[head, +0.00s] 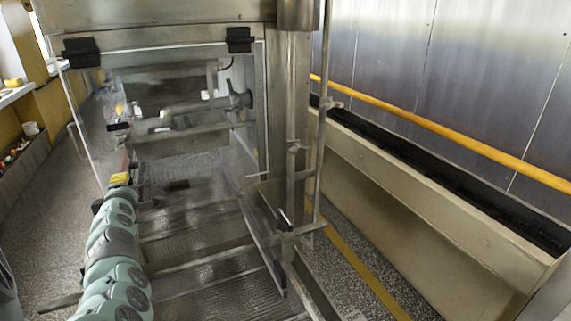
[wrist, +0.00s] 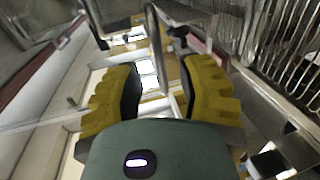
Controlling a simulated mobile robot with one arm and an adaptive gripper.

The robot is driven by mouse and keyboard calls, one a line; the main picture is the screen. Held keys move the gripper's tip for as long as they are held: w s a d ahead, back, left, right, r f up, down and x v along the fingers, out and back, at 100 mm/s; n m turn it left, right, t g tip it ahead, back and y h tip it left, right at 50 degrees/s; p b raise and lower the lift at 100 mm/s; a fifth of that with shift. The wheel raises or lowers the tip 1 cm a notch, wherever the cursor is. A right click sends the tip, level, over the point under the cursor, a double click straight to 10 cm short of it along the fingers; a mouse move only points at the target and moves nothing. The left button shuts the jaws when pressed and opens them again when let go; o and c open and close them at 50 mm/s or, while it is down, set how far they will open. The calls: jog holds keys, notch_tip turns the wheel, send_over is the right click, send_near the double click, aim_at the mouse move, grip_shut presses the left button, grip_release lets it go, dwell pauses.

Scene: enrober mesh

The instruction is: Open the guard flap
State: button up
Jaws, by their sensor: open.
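The guard flap (head: 82,115) looks like a clear pane in a thin metal frame. It hangs from two black hinges (head: 82,52) at the top of the machine opening. A thin bent metal handle (head: 74,140) shows at its left edge. In the head view my gripper (head: 120,179) is small, at the end of my arm near the flap's lower left; its finger gap is hard to make out. In the wrist view my gripper (wrist: 160,65) has its yellow fingers apart with nothing clamped. A bent metal rod (wrist: 154,42) shows between the fingers; whether it touches them I cannot tell.
A metal frame post (head: 277,110) with rods and clamps borders the opening on the right. A yellow rail (head: 440,132) runs along the wall over a beige trough (head: 430,205). Speckled floor (head: 50,190) lies open at left. Wire mesh (wrist: 285,45) fills the wrist view's upper right.

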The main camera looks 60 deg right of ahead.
jog(key=shift+x, duration=0.95)
grip_shut()
dwell(0.3)
